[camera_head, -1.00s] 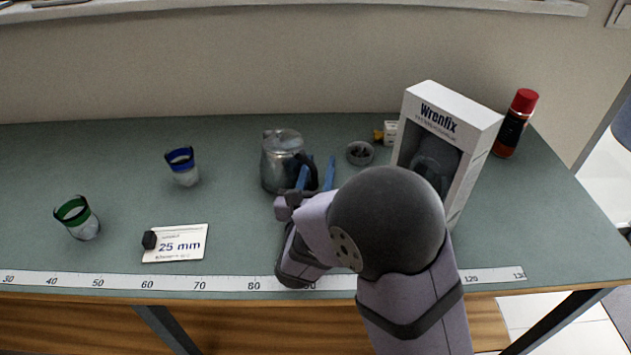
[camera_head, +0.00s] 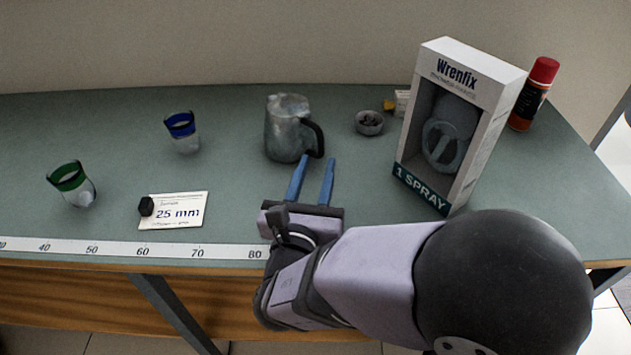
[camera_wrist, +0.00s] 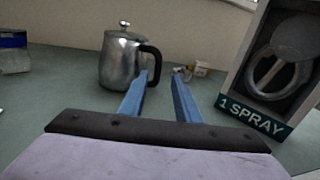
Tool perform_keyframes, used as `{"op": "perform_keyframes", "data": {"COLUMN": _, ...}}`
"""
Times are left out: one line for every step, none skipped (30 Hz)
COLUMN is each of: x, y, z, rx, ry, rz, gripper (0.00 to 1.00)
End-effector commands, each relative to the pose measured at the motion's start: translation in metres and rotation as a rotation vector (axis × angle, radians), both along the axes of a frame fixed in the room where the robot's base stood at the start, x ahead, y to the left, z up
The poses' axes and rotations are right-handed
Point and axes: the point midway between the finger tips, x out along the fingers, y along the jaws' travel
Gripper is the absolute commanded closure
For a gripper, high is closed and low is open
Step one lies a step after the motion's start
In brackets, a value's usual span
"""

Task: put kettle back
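The kettle (camera_head: 286,128) is a dull metal pot with a dark handle on its right side. It stands upright on the green bench near the middle. In the wrist view the kettle (camera_wrist: 120,62) shows its lid knob, and its handle faces right, beyond the left fingertip. My gripper (camera_head: 316,166) has two blue fingers spread apart with nothing between them. It is in front of the kettle, just below the handle in the head view. In the wrist view my gripper (camera_wrist: 163,78) points past the kettle's right side. The fingers look clear of the handle.
A white Wrenfix box (camera_head: 458,125) stands close to the right. A small bowl (camera_head: 369,123) sits behind, with a red-capped can (camera_head: 533,94) at far right. A blue-rimmed glass (camera_head: 183,133), a green-rimmed glass (camera_head: 73,185) and a 25 mm card (camera_head: 180,212) are left. A ruler (camera_head: 120,250) lines the front edge.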

Motion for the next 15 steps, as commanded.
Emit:
{"op": "perform_keyframes", "data": {"x": -0.002, "y": 0.0002, "z": -0.0025, "rx": 0.003, "ry": -0.001, "rz": 0.001, "gripper": 0.7}}
{"op": "perform_keyframes", "data": {"x": -0.0028, "y": 0.0003, "z": -0.0025, "rx": 0.002, "ry": 0.001, "rz": 0.001, "gripper": 0.7}}
{"op": "perform_keyframes", "data": {"x": -0.0037, "y": 0.0005, "z": -0.0023, "rx": 0.001, "ry": 0.002, "rz": 0.002, "gripper": 0.7}}
{"op": "perform_keyframes", "data": {"x": -0.0042, "y": 0.0006, "z": -0.002, "rx": 0.002, "ry": 0.002, "rz": 0.002, "gripper": 0.7}}
{"op": "perform_keyframes", "data": {"x": -0.0047, "y": 0.0006, "z": -0.0017, "rx": 0.002, "ry": 0.002, "rz": 0.003, "gripper": 0.7}}
{"op": "perform_keyframes", "data": {"x": -0.0051, "y": 0.0006, "z": -0.0014, "rx": 0.003, "ry": 0.003, "rz": 0.003, "gripper": 0.7}}
{"op": "perform_keyframes", "data": {"x": -0.0053, "y": 0.0005, "z": -0.0012, "rx": 0.003, "ry": 0.003, "rz": 0.003, "gripper": 0.7}}
{"op": "perform_keyframes", "data": {"x": -0.0054, "y": 0.0006, "z": -0.001, "rx": 0.002, "ry": 0.003, "rz": 0.003, "gripper": 0.7}}
{"op": "perform_keyframes", "data": {"x": -0.0055, "y": 0.0005, "z": -0.0009, "rx": 0.002, "ry": 0.003, "rz": 0.002, "gripper": 0.7}}
{"op": "perform_keyframes", "data": {"x": -0.0056, "y": 0.0004, "z": -0.0007, "rx": 0.002, "ry": 0.003, "rz": 0.002, "gripper": 0.7}}
{"op": "perform_keyframes", "data": {"x": -0.0056, "y": 0.0004, "z": -0.0007, "rx": 0.002, "ry": 0.003, "rz": 0.002, "gripper": 0.7}}
{"op": "perform_keyframes", "data": {"x": -0.0055, "y": 0.0004, "z": -0.0006, "rx": 0.002, "ry": 0.003, "rz": 0.002, "gripper": 0.7}}
{"op": "perform_keyframes", "data": {"x": -0.0055, "y": 0.0004, "z": -0.0006, "rx": 0.001, "ry": 0.003, "rz": 0.002, "gripper": 0.7}}
{"op": "perform_keyframes", "data": {"x": -0.0055, "y": 0.0004, "z": -0.0006, "rx": 0.002, "ry": 0.003, "rz": 0.002, "gripper": 0.7}}
{"op": "perform_keyframes", "data": {"x": -0.0054, "y": 0.0004, "z": -0.0006, "rx": 0.002, "ry": 0.003, "rz": 0.002, "gripper": 0.7}}
